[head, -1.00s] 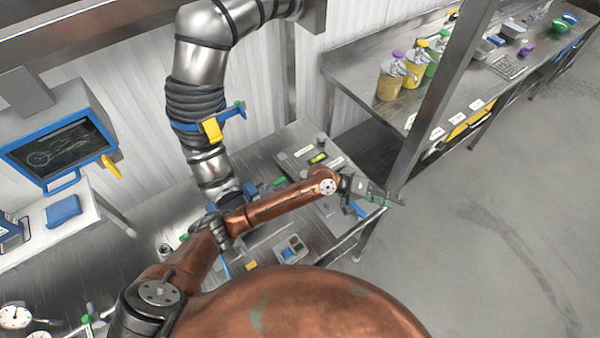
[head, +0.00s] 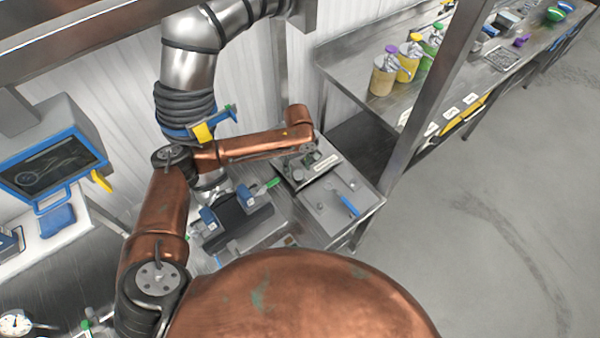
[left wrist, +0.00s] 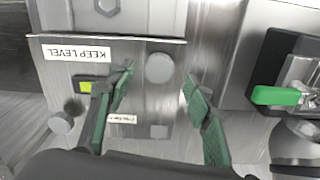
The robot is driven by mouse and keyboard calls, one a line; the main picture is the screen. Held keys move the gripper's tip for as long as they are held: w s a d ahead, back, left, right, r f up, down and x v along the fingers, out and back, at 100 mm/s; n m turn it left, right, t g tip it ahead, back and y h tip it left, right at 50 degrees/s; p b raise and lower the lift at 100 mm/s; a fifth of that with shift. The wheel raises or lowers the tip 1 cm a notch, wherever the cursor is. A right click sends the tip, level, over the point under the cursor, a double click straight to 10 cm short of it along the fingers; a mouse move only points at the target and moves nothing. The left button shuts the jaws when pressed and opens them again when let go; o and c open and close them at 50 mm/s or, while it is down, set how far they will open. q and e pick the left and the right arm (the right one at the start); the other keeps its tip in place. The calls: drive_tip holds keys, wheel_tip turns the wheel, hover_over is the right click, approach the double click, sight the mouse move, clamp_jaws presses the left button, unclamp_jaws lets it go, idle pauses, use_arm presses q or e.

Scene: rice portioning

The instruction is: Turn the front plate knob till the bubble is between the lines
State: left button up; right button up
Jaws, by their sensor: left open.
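The metal plate (left wrist: 140,105) with a "KEEP LEVEL" label (left wrist: 77,53) shows in the left wrist view. My left gripper (left wrist: 159,80) is open over the plate. A round grey knob (left wrist: 159,68) appears between its fingertips, with visible room on both sides. Another grey knob (left wrist: 61,123) is at the plate's left. In the head view my left gripper (head: 303,160) covers part of the plate. My right gripper is not in view.
A black device with a green handle (left wrist: 277,96) stands right of the plate in the wrist view. A blue-handled tool (head: 347,204) lies on the steel table in the head view. A thick metal duct (head: 187,75) rises behind my arm. The floor at right is clear.

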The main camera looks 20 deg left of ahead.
sight(298, 173)
use_arm(q)
drive_tip(key=shift+f, duration=2.15)
drive_tip(key=shift+c, duration=0.2)
drive_tip(key=c, duration=1.1)
